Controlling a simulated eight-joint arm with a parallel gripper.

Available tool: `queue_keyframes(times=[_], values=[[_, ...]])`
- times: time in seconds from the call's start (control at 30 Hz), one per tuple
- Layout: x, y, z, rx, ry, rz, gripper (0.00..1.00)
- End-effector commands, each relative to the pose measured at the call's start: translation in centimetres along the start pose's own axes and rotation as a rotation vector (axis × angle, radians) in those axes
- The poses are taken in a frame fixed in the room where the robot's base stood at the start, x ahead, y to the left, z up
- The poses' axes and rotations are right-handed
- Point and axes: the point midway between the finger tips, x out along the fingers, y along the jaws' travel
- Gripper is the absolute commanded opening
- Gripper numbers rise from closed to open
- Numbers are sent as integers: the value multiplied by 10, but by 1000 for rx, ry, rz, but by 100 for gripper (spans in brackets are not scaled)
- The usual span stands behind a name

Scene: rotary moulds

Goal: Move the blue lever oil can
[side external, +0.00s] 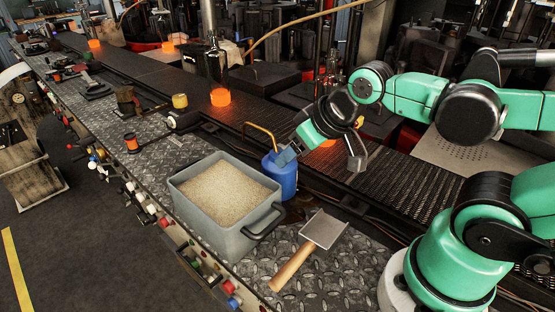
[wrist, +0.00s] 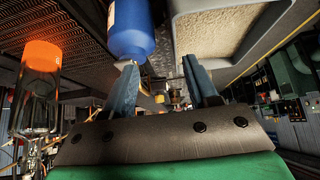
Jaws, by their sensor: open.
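The blue lever oil can (side external: 283,182) stands on the diamond-plate bench, just right of the grey bin, with its thin yellow spout rising to the upper left. My gripper (side external: 291,153) is at the upper right part of the can, and one finger overlaps it in the side view. In the wrist view my gripper (wrist: 162,88) is open, with nothing between its blue fingers. The can's blue body (wrist: 131,28) shows at the top there, beyond the left finger's tip. I cannot tell whether that finger touches it.
A grey bin of pale grains (side external: 184,208) stands close beside the can; its rim also shows in the wrist view (wrist: 262,42). A wooden-handled scraper (side external: 323,229) lies in front. A bottle with a glowing orange base (side external: 220,97) stands on the dark conveyor (side external: 370,178) behind.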

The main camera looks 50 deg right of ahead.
Motion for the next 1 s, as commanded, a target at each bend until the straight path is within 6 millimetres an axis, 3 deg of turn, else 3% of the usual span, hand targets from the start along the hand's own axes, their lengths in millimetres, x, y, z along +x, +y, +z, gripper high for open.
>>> queue_keyframes(times=[0.03, 0.2, 0.23, 0.37, 0.8, 1.0], values=[[0, 0, 0, 0, 0, 0, 53], [0, 2, 1, 95, -12, 5, 4], [-1, 4, 2, 148, -18, 7, 0], [-2, 12, 6, 522, -61, 34, 0], [-17, 44, 27, 2221, -131, 323, 0], [-24, 52, 35, 2801, -75, 493, 0]])
